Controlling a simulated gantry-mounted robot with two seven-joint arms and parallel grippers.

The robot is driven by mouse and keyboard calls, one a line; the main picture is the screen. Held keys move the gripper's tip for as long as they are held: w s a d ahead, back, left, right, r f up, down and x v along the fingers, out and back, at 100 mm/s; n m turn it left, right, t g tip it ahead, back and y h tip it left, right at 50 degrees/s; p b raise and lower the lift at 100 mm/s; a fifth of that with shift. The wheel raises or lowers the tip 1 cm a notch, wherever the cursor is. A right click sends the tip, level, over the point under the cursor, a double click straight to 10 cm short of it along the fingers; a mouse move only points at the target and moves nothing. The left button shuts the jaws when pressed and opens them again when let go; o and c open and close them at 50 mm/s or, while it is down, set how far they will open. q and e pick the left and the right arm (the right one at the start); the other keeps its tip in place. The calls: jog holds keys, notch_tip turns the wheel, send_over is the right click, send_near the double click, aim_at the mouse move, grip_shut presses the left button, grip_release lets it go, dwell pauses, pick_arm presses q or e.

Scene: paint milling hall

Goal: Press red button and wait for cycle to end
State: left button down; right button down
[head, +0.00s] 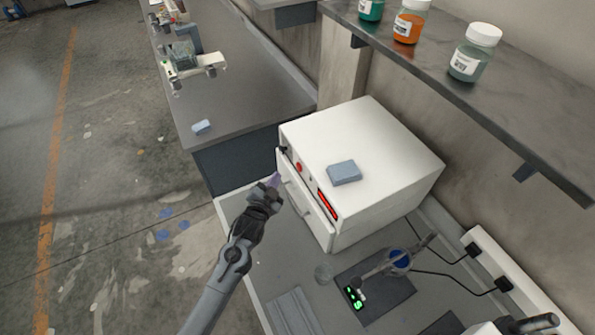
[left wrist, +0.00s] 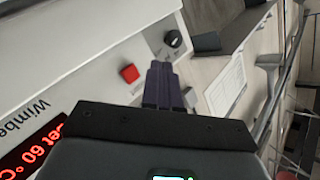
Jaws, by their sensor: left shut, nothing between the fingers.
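A white box-shaped machine (head: 375,140) stands on the bench with its front panel facing left. The red button (head: 299,167) sits on that panel, between a black knob (head: 284,150) and a lit red display (head: 327,204). My left gripper (head: 274,181) is shut and empty, just in front of the panel. In the left wrist view the purple fingers (left wrist: 161,66) are together, with the red button (left wrist: 129,73) to their left and the knob (left wrist: 172,38) above right. The fingertips look apart from the button.
A blue-grey block (head: 344,172) lies on the machine. A digital device with green digits (head: 355,297) and cables stands on the near bench. A shelf (head: 500,105) with several jars overhangs on the right. Open floor (head: 110,180) lies left.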

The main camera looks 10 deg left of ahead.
aim_at(299, 167)
pick_arm(q)
jog(key=shift+w+d+b, duration=0.7)
jog(key=shift+w+d, duration=0.65)
jog(key=shift+d, duration=0.15)
dwell(0.7)
jog(key=shift+w+d, duration=0.1)
dwell(0.4)
jog(key=shift+w+d, duration=0.2)
